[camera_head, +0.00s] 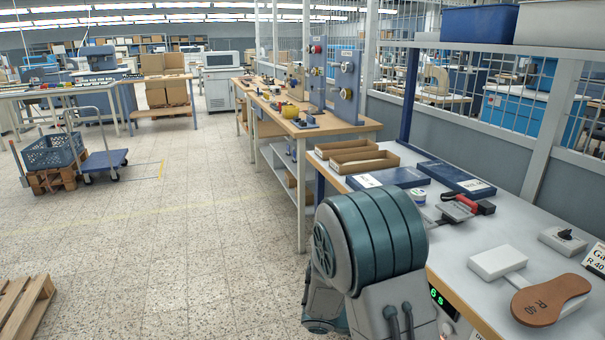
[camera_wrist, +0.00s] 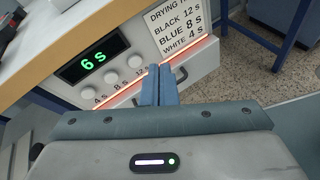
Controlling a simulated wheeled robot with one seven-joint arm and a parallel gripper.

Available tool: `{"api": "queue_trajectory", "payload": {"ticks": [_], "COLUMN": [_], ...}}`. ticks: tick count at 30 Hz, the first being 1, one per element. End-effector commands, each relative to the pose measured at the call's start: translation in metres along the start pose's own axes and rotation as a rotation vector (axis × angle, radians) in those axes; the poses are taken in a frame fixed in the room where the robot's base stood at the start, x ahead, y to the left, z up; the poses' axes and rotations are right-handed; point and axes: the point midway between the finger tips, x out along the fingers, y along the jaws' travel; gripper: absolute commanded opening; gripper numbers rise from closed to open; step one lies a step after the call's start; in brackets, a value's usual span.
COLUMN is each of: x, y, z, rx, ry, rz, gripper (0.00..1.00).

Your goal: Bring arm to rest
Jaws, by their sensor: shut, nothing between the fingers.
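My gripper (camera_wrist: 159,86) shows in the wrist view, its two blue-grey fingers shut together with nothing between them. Its tips are in front of a white drawer-like box front under the table edge. A timer panel (camera_wrist: 96,60) beside the fingers reads a green "6 s", with knobs marked 4 s, 8 s and 12 s. In the head view my teal and grey arm is folded at the front edge of the white work table (camera_head: 470,238). My gripper is hidden there.
On the table are a brown sole-shaped piece (camera_head: 551,300) marked R 40, a white block (camera_head: 497,262), a red-handled tool (camera_head: 468,203), blue flat boxes (camera_head: 388,177) and open cardboard trays (camera_head: 364,161). The floor to the left is clear up to a pallet (camera_head: 25,306) and a cart (camera_head: 105,163).

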Motion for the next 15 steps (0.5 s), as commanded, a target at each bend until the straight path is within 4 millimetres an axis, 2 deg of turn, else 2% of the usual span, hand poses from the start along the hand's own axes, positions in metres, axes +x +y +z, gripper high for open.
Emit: {"api": "queue_trajectory", "payload": {"ticks": [1,3,8,15], "x": [-0.004,-0.008,-0.023,-0.058], "y": [-0.006,-0.018,-0.043,-0.071], "z": [0.021,0.038,0.072,0.114], "rx": [0.068,0.154,0.354,0.662], "ry": [0.049,0.113,0.264,0.493], "rz": [-0.057,-0.138,-0.308,-0.538], "gripper": [0.00,0.00,0.00,0.00]}}
